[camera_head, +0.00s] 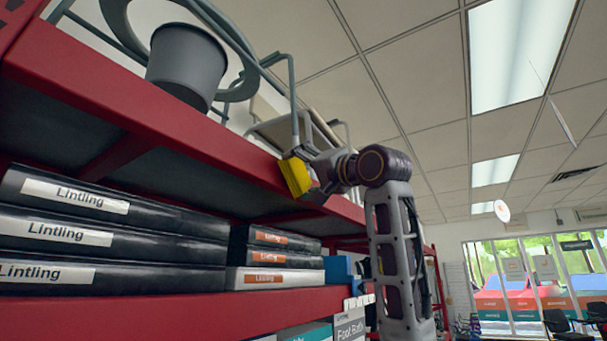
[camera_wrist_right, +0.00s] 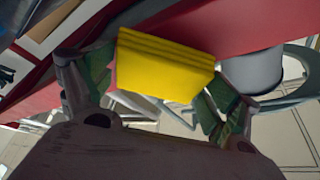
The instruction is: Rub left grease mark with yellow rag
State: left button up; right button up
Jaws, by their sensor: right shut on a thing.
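The yellow rag (camera_head: 296,175) is in my right gripper (camera_head: 308,172), which is shut on it at the front edge of the red upper shelf (camera_head: 150,115). In the right wrist view the folded yellow rag (camera_wrist_right: 165,66) sits between the two fingers, against or very close to the red shelf edge (camera_wrist_right: 215,22). I cannot tell for sure whether it touches. No grease mark is visible; the rag and gripper may hide it. My left gripper is not in view.
A grey bucket (camera_head: 186,66) and grey tubular frames (camera_head: 290,95) stand on the upper shelf. Black Lintling boxes (camera_head: 110,235) fill the shelf below. A blue object (camera_head: 340,270) sits near my right arm. Open room lies to the right.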

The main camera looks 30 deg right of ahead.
aim_at(308, 179)
jog(key=shift+w+a, duration=0.35)
jog(key=shift+w, duration=0.25)
dwell(0.6)
jog(key=shift+w+d, duration=0.1)
jog(key=shift+d, duration=0.05)
jog(key=shift+w+d, duration=0.4)
jog(key=shift+d, duration=0.35)
jog(key=shift+w+d, duration=0.35)
jog(key=shift+d, duration=0.35)
jog(key=shift+w+d, duration=0.5)
jog(key=shift+d, duration=0.25)
jog(key=shift+w+d, duration=0.5)
jog(key=shift+d, duration=0.2)
jog(key=shift+d, duration=0.1)
jog(key=shift+w+d, duration=0.45)
jog(key=shift+d, duration=0.25)
jog(key=shift+w+d, duration=0.45)
jog(key=shift+d, duration=0.25)
